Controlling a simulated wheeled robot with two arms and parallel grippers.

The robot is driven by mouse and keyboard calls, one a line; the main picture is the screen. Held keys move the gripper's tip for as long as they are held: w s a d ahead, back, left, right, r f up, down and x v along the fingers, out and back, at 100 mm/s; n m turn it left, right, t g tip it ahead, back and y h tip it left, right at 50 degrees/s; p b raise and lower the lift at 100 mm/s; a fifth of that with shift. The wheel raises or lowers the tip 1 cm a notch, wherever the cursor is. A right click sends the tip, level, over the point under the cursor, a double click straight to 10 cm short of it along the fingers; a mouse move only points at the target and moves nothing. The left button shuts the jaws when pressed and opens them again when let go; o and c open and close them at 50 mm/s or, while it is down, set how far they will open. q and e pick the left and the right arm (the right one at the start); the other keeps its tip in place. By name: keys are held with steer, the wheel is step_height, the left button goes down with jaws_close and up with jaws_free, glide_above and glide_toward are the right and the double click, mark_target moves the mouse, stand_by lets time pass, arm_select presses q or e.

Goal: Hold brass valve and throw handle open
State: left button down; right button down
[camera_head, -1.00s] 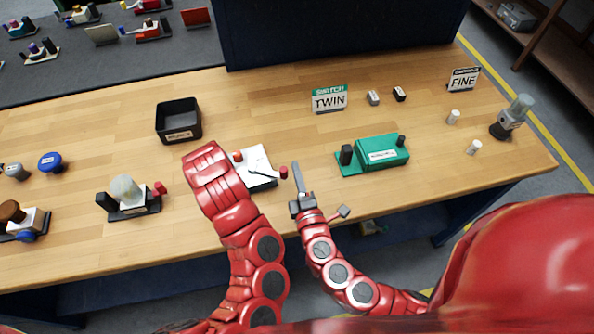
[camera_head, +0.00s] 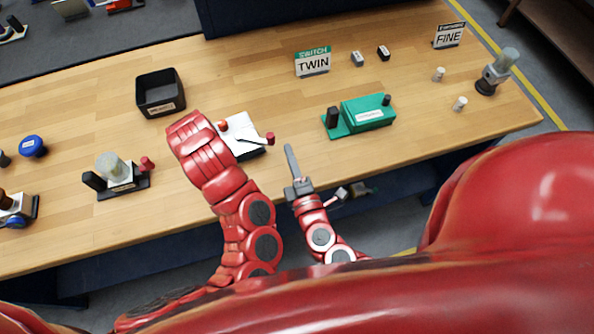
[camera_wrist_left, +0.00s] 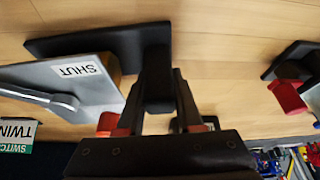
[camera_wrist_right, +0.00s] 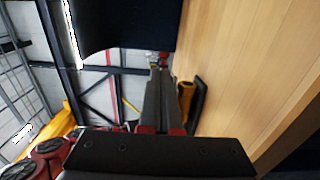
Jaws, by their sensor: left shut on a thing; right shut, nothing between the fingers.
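The valve unit (camera_head: 241,132) has a pale top plate on a dark base and stands on the bench in front of me. A grey lever lies across the plate, and a red handle end (camera_head: 270,138) sticks out to the right. My left gripper (camera_wrist_left: 162,95) is shut on the unit's dark upright block (camera_wrist_left: 156,62); my wrist hides this in the head view. My right gripper (camera_head: 289,150) is shut and empty, just right of the red end, apart from it.
A green TWIN switch unit (camera_head: 366,113) stands to the right. A fixture with a grey dome (camera_head: 110,168) stands left of my left arm, and a black bin (camera_head: 160,92) is behind. The bench between the valve unit and the green unit is clear.

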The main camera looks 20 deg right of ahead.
arm_select(q)
steer(key=shift+s+f, duration=0.1)
steer(key=shift+f, duration=0.05)
arm_select(e)
steer(key=s, duration=0.5)
steer(key=shift+s+a+f, duration=0.1)
steer(key=shift+s+a, duration=0.05)
steer(key=shift+s, duration=0.65)
steer(key=shift+d, duration=0.25)
